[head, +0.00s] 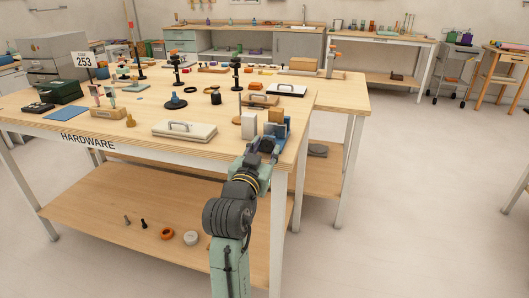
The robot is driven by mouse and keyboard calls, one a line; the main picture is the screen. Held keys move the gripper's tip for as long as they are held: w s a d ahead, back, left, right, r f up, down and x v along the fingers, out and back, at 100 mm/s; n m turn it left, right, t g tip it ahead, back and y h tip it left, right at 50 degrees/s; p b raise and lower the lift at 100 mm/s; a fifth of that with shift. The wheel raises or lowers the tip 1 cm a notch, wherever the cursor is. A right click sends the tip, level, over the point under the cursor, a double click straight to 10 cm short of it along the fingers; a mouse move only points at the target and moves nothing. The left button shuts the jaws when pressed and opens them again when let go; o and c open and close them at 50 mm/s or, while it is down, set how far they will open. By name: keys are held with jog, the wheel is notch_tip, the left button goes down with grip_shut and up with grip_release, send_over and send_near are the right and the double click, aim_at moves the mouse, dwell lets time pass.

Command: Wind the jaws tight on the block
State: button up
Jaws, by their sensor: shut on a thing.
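A small blue vise (285,125) stands at the right front corner of the hardware table in the head view. A tan wooden block (275,116) stands upright at the vise. The gap between block and jaws is too small to make out. My gripper (266,142) reaches up from below to the near side of the vise, at the table's front edge. It is shut on the vise's handle, which the dark fingers mostly hide.
A pale upright block (248,125) stands just left of the vise. A white case (184,131) lies further left, and a wooden box with a handle (259,101) sits behind. A lower shelf (150,205) holds several small parts. The floor to the right is clear.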

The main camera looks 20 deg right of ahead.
jog(key=shift+m+b, duration=1)
jog(key=shift+m, duration=1.1)
jog(key=o, duration=1.1)
jog(key=shift+o, duration=0.2)
